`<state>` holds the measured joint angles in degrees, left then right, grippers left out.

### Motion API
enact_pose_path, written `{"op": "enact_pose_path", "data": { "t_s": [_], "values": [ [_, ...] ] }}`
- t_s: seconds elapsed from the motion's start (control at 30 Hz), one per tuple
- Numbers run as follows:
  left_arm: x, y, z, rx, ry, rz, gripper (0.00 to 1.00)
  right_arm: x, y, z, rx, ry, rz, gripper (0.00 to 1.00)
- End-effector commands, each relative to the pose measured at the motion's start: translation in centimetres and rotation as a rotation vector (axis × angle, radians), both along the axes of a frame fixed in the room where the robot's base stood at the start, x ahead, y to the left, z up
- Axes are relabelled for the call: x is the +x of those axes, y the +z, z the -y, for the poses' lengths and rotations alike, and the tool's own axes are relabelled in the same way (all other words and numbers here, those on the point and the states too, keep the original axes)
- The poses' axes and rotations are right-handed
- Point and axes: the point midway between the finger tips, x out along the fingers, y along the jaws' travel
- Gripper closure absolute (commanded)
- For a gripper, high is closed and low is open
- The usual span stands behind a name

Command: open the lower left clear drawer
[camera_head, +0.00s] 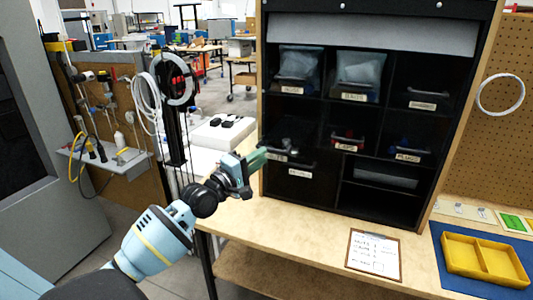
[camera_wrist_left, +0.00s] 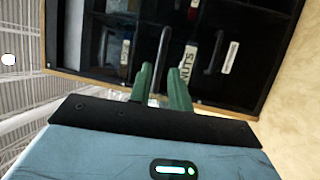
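The black cabinet (camera_head: 333,165) has several compartments with clear-fronted drawers, and all of them look closed. The left column has a middle drawer labelled NUTS (camera_head: 290,133) and a lower drawer (camera_head: 298,190) with a bar handle and a small label. My left gripper (camera_head: 262,157) is at the NUTS drawer front, at the cabinet's left side. In the left wrist view my green fingers (camera_wrist_left: 162,85) stand apart, on either side of the NUTS handle (camera_wrist_left: 161,52). The lower drawer's handle (camera_wrist_left: 213,52) shows to the right of them. My right gripper is not in view.
The cabinet stands on a wooden bench (camera_head: 285,222). A clipboard (camera_head: 374,254) and a yellow divided tray (camera_head: 484,262) on a blue mat lie to the right. A white ring (camera_head: 478,94) hangs on the pegboard. The bench in front of the cabinet is clear.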

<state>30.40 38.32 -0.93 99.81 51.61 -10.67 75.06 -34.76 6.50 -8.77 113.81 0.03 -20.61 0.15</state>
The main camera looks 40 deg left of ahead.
Motion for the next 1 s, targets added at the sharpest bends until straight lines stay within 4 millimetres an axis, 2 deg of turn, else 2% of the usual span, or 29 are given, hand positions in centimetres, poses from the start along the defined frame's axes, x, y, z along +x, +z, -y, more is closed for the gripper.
{"op": "enact_pose_path", "data": {
  "t_s": [0.1,0.3,0.9,1.0],
  "values": [
    [-1.4,-0.4,-0.2,-0.001,-0.001,-0.002,0.81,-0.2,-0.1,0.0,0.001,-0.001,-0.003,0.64],
    [-2.5,-0.4,-0.4,0.000,0.000,0.000,0.81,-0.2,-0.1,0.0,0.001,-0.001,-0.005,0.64],
    [-2.6,-0.4,-0.4,0.000,0.000,0.000,0.81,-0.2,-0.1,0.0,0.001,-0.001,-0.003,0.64],
    [-2.8,-1.4,-0.1,0.019,0.001,-0.013,0.81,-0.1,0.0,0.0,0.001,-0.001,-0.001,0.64]
  ]
}}
